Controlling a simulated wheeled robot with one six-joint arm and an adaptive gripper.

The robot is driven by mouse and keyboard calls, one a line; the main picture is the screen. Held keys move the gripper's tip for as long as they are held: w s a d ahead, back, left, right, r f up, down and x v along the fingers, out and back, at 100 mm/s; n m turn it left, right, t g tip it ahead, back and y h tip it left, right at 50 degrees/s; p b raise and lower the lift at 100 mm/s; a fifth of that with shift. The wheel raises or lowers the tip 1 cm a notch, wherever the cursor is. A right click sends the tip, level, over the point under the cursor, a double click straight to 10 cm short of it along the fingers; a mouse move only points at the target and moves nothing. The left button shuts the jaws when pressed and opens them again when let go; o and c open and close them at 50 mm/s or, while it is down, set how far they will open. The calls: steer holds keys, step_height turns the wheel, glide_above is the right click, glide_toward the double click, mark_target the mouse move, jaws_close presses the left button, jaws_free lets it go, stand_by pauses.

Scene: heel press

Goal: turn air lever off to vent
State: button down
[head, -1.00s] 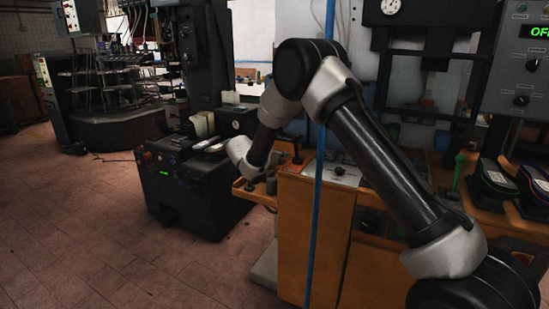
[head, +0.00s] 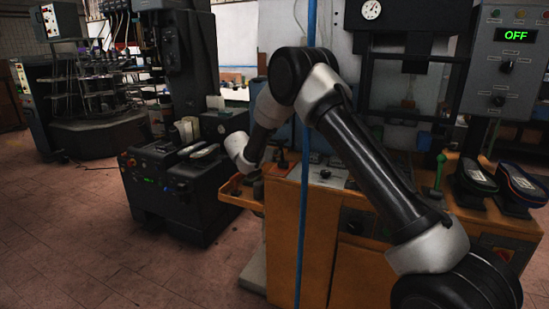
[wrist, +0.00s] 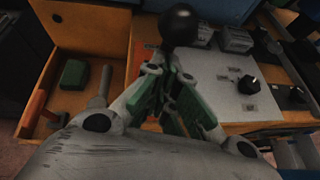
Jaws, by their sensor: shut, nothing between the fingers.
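A lever with a black ball knob (wrist: 181,25) stands just beyond my gripper in the wrist view. Its lower part is hidden behind the fingers. My gripper (wrist: 175,112) has green finger pads and is shut and empty, close to the lever's base. I cannot tell whether it touches the lever. In the head view a small dark upright lever (head: 282,153) stands on the orange bench, right of my arm's end; my gripper is not clear there. The lever's vent and off marks are not readable.
A white panel (wrist: 225,95) with a black knob (wrist: 248,84) lies right of the lever. An open orange tray (wrist: 75,115) holds a green block (wrist: 74,74). A green-knobbed lever (head: 440,172) stands near shoes (head: 520,185). A grey control box (head: 500,75) reads OFF.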

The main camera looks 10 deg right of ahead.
steer(key=shift+w+d+r+g+y, duration=0.15)
steer(key=shift+r+g+y, duration=0.1)
steer(key=shift+g+y, duration=0.05)
steer(key=shift+w+d+r+g+y, duration=0.35)
steer(key=shift+w+r+g+y, duration=0.15)
steer(key=shift+g, duration=0.1)
steer(key=shift+w+d+r+g+y, duration=0.35)
steer(key=shift+w+g+y, duration=0.1)
steer(key=shift+w+g, duration=0.15)
steer(key=shift+w+d+r+g+y, duration=0.25)
steer(key=shift+w+d+g+y, duration=0.15)
steer(key=shift+g, duration=0.2)
steer(key=shift+w+d+r, duration=0.15)
steer(key=shift+w+d, duration=0.5)
steer(key=shift+w, duration=0.3)
glide_toward(279, 145)
steer(key=w, duration=0.1)
steer(key=w+r, duration=0.1)
steer(key=w, duration=0.1)
steer(key=shift+w+d+r+n, duration=0.1)
steer(key=shift+w+d+n, duration=0.05)
steer(key=shift+w+n, duration=0.2)
